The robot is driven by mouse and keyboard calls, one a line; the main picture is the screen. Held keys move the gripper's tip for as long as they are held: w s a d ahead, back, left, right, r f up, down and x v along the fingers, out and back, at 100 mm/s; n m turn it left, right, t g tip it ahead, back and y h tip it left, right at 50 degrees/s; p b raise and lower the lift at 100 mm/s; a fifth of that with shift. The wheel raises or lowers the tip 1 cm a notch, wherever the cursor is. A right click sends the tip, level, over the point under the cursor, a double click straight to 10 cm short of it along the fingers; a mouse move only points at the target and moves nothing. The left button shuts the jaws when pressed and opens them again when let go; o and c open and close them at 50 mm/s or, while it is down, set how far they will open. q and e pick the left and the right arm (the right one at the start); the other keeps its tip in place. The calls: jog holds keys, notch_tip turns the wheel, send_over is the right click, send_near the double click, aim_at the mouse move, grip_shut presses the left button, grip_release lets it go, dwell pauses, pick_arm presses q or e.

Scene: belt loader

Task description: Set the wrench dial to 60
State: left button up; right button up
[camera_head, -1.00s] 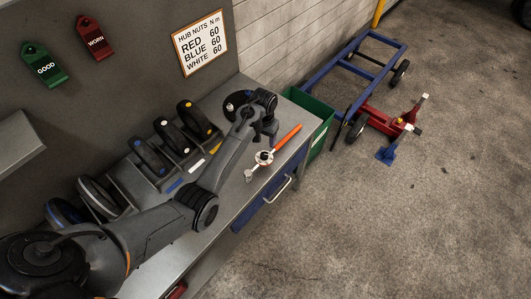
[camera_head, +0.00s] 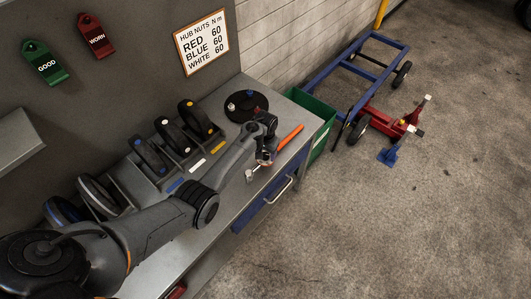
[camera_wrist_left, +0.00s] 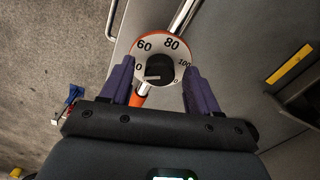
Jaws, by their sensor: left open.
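The torque wrench lies on the grey bench, with its orange handle (camera_head: 289,137) pointing to the back right and its metal head (camera_head: 250,174) at the front left. My left gripper (camera_head: 264,160) is over its middle and hides the dial in the head view. In the left wrist view, the white dial (camera_wrist_left: 145,62) shows 60, 80 and 100 around a dark hub (camera_wrist_left: 159,68) with a pale pointer mark; I cannot tell its exact setting. The purple fingers of the left gripper (camera_wrist_left: 159,66) are open, one on each side of the dial. My right gripper is not in view.
A black round plate (camera_head: 246,106) with small nuts lies behind the wrench. Wheels stand in racks (camera_head: 148,172) to the left. A green bin (camera_head: 318,120) is beyond the bench end.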

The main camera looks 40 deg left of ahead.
pick_arm(q)
jog(key=c, duration=1)
jog(key=shift+c, duration=0.2)
jog(key=shift+r+m+p, duration=0.1)
jog(key=shift+m+p, duration=0.6)
jog(key=shift+m, duration=0.4)
jog(key=m, duration=0.2)
jog(key=shift+a+m+h+p, duration=0.1)
jog(key=shift+m+h+p, duration=0.2)
jog(key=shift+p, duration=0.05)
jog(key=m, duration=0.2)
jog(key=shift+m, duration=0.4)
jog(key=shift+m+h+b, duration=0.3)
jog(key=shift+m+b, duration=0.05)
jog(key=shift+m, duration=1.55)
